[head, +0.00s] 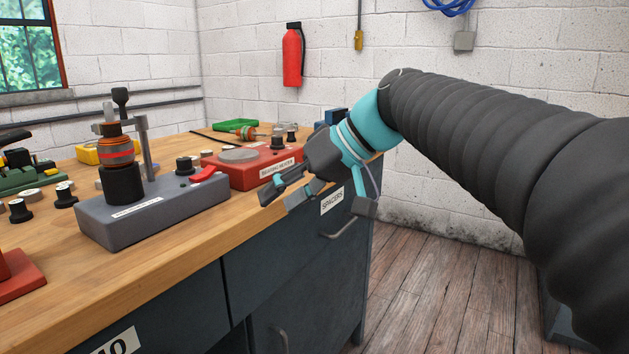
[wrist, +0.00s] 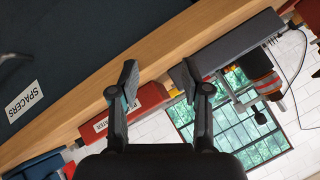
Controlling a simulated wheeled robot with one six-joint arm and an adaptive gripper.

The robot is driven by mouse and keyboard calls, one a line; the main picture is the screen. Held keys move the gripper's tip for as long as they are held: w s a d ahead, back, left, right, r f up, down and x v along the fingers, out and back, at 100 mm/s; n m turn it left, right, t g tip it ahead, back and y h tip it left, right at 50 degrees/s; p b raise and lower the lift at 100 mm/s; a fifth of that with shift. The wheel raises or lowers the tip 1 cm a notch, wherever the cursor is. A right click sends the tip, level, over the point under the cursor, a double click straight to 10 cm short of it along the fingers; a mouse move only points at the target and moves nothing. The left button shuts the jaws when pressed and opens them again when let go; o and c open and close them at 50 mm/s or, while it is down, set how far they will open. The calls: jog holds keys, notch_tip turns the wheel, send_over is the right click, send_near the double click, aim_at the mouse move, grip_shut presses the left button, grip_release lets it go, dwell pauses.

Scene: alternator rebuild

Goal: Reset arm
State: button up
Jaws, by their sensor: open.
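My arm, in a black ribbed sleeve, reaches in from the right in the head view. My gripper (head: 288,194) is open and empty, in front of the bench's front edge near its right end. In the wrist view the two fingers of my gripper (wrist: 165,85) stand apart with nothing between them. The wooden bench top (head: 190,240) lies to the left of my gripper. The red bearing heater (head: 250,168) sits on the bench just behind my gripper, and it also shows in the wrist view (wrist: 140,105).
A grey press fixture (head: 150,210) holding a copper-and-black part (head: 116,150) stands left of the heater. Small black-topped parts (head: 65,195) stand farther left. A green tray (head: 235,125) is at the back. A drawer labelled SPACERS (head: 332,200) is below my gripper.

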jog(key=s+d+f+m+t+h, duration=0.1)
jog(key=s+d+f+m+h, duration=0.2)
jog(key=s+d+f, duration=0.5)
jog(key=s+d+f+m+t+h, duration=0.2)
jog(key=s+d+f+m+h, duration=0.2)
jog(key=s+d+f, duration=0.5)
jog(key=d+f+h, duration=0.2)
jog(key=d+f, duration=0.1)
jog(key=f, duration=0.3)
jog(key=shift+d, duration=0.2)
jog(key=shift+s+f, duration=0.1)
jog(key=shift+c, duration=0.5)
jog(key=shift+a, duration=0.15)
